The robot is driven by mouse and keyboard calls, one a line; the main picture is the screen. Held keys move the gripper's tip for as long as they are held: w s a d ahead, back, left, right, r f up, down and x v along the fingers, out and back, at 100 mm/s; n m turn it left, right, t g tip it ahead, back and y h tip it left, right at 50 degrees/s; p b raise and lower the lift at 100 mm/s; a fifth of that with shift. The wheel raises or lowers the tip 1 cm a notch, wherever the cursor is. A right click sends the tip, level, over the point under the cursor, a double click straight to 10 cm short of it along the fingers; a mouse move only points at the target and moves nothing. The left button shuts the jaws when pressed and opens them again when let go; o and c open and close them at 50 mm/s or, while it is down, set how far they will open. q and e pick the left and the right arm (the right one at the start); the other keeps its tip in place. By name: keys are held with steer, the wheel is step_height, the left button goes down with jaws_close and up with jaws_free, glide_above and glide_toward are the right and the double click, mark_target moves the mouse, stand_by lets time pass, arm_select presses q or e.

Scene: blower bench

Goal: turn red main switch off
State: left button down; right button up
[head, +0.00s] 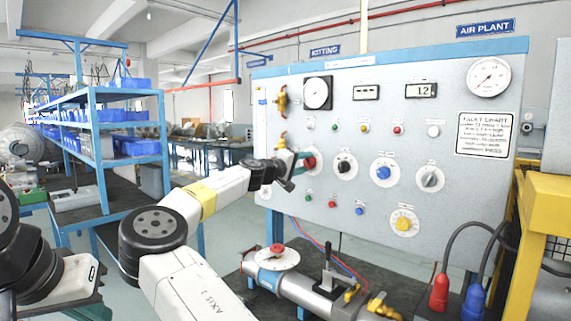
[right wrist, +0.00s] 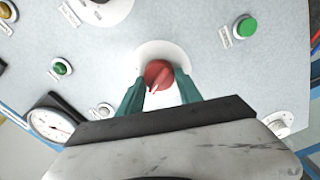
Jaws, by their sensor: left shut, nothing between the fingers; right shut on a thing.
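The red main switch (head: 310,163) is a round red knob on a white disc, at the left of the grey panel (head: 465,215). In the right wrist view the red knob (right wrist: 158,75) sits between the two teal fingers of my right gripper (right wrist: 160,90), with its raised ridge tilted. My right gripper (head: 303,161) is shut on the knob, reaching it from the left in the head view; the fingers hide part of its left side. My left gripper (head: 88,300) is low at the left edge, away from the panel, shut and only partly visible.
Black (head: 345,167), blue (head: 383,172) and grey (head: 430,179) knobs run right of the red one, with a yellow knob (head: 404,222) below. Small coloured buttons and gauges surround them. A pipe assembly (head: 305,285) lies on the bench below. A yellow frame (head: 545,205) stands at right.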

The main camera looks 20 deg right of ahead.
steer(key=shift+w+f+n, duration=0.1)
steer(key=shift+n, duration=1.8)
steer(key=o, duration=1.4)
steer(key=shift+c, duration=0.2)
steer(key=shift+a, duration=0.1)
